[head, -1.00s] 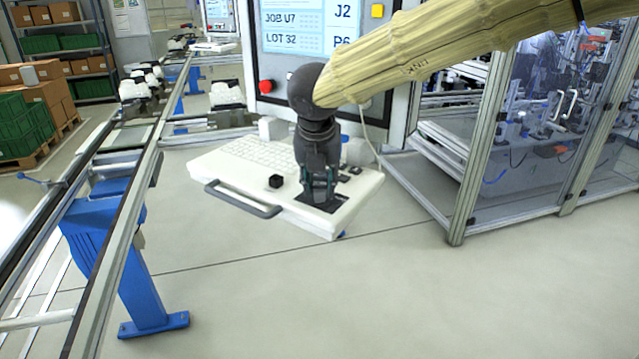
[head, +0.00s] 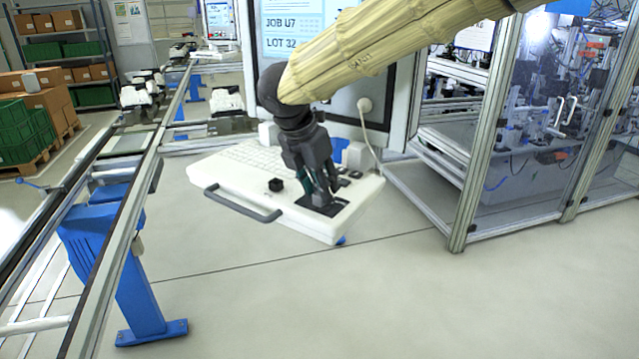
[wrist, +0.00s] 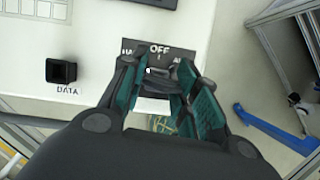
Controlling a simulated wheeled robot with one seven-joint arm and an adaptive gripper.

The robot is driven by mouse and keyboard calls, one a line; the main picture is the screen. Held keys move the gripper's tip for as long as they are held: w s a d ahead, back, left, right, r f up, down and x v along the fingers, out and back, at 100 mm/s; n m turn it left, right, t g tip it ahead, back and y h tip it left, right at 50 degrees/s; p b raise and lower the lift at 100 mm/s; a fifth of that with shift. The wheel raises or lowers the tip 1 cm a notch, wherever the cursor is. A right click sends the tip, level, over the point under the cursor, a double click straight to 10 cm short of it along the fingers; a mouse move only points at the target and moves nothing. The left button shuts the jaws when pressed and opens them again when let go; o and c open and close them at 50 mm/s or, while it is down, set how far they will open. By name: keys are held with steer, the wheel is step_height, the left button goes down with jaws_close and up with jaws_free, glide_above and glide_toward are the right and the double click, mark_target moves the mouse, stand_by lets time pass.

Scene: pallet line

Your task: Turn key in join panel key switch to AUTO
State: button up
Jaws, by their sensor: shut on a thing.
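The key switch's dark plate (wrist: 181,50) is on the white panel, with OFF at its top middle; the labels to its left and right are partly covered by my fingers. In the head view the plate (head: 338,207) lies at the panel's near right end. My gripper (head: 325,201) comes down onto the plate, its upper part leaning left. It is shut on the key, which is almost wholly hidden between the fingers. In the wrist view the gripper's (wrist: 153,88) teal-padded fingers stand over the plate. I cannot tell which label the key points to.
A screen (head: 292,30) stands behind. A conveyor (head: 120,215) is left, a glazed cage (head: 480,150) right. The floor in front is clear.

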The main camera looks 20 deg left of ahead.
steer(key=m+h, duration=0.1)
steer(key=m, duration=0.2)
steer(key=m+g+h, duration=0.1)
steer(key=m, duration=0.2)
steer(key=shift+m, duration=0.4)
steer(key=o, duration=0.6)
steer(key=shift+m+g, duration=0.3)
steer(key=o, duration=0.9)
steer(key=shift+o, duration=0.2)
steer(key=shift+r, duration=0.1)
steer(key=shift+r+p, duration=1.85)
steer(key=shift+r, duration=1.55)
